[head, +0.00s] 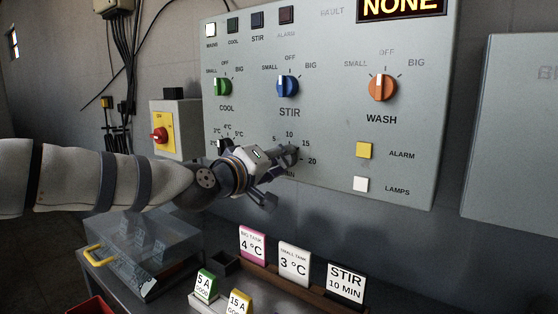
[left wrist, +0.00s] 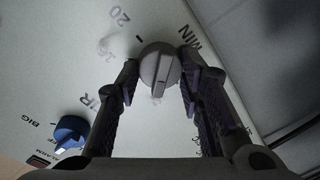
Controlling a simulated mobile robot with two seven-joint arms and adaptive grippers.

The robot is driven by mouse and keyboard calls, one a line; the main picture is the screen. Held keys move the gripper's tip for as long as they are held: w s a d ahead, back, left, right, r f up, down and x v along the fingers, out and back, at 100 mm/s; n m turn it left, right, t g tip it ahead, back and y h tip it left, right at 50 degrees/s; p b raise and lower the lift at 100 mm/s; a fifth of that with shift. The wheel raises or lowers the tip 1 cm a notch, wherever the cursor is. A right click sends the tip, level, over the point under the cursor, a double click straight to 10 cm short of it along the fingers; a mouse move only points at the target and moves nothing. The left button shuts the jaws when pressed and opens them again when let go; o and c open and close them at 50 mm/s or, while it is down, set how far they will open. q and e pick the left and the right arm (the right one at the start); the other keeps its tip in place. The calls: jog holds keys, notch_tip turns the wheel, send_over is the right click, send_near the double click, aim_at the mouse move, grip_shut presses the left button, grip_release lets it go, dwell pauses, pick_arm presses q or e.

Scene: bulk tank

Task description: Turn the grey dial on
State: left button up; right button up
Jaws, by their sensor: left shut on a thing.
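The grey dial (left wrist: 159,66) is on the panel in the left wrist view, beside printed marks that include 20 and MIN. A pale ridge runs across its face. My left gripper (left wrist: 160,82) has one finger on each side of it and is shut on it. In the head view my left gripper (head: 284,160) reaches the panel below the STIR label, at a scale marked 5, 10, 15 and 20. There the gripper covers most of the grey dial. My right gripper is in neither view.
The grey panel (head: 325,145) carries a green knob (head: 222,86), a blue knob (head: 287,86) and an orange knob (head: 382,87) above. A red switch (head: 159,134) is at left. Below stand sign cards (head: 294,262) and a clear box with a yellow handle (head: 93,255).

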pick_arm(q)
jog(key=n, duration=0.5)
jog(key=shift+f+b, duration=0.1)
jog(key=shift+b, duration=0.2)
jog(key=shift+n+g+h, duration=0.3)
jog(key=shift+n+h, duration=0.1)
jog(key=shift+n, duration=1.7)
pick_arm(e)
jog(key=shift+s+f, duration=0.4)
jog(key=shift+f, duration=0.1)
pick_arm(q)
jog(key=o, duration=1.2)
jog(key=shift+a, duration=0.1)
jog(key=v, duration=1.2)
